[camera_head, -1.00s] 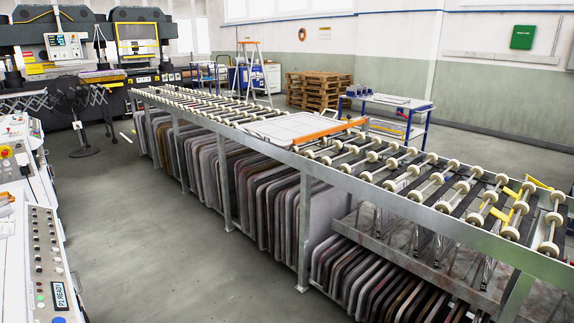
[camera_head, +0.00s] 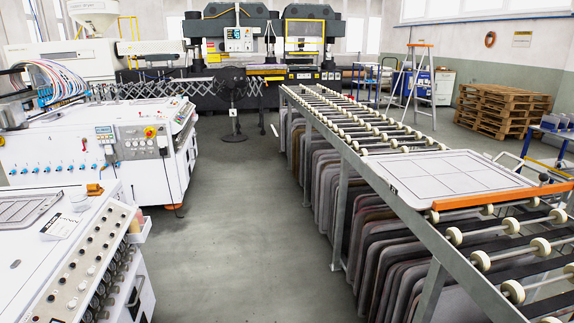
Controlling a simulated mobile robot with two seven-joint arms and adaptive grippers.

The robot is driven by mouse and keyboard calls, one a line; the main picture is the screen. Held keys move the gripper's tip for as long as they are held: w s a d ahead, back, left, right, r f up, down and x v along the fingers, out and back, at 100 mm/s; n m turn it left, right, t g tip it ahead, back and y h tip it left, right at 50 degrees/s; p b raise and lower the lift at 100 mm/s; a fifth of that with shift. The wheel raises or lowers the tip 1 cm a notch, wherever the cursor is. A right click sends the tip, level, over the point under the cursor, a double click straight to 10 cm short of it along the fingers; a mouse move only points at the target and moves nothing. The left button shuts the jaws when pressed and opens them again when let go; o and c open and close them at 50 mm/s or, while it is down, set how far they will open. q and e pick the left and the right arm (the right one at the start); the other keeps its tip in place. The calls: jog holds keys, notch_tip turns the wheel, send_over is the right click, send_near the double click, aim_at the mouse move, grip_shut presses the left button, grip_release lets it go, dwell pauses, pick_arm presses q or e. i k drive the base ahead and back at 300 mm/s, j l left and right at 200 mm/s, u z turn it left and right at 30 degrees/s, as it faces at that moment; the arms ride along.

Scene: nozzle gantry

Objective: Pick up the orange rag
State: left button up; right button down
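A small orange thing (camera_head: 95,189) lies on the back edge of the near white control cabinet (camera_head: 113,205) at the left. It may be the orange rag, but it is too small to tell. A long straight orange bar (camera_head: 500,196) lies along the near edge of a framed screen (camera_head: 445,174) on the roller table; it looks stiff, not like cloth. Neither of my grippers is in view.
The roller table (camera_head: 352,158) runs along the right, with several frames stored below. A second white machine (camera_head: 150,150) stands behind the near cabinet. A black pedestal fan (camera_head: 233,105) stands farther back. The grey floor (camera_head: 240,240) between is clear.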

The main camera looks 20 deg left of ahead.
aim_at(93, 189)
jog(key=i+j+u, duration=0.15)
jog(key=i+u, duration=0.35)
jog(key=i, duration=0.3)
jog(key=i+l+u, duration=0.15)
jog(key=i+u, duration=0.35)
jog(key=i, duration=0.35)
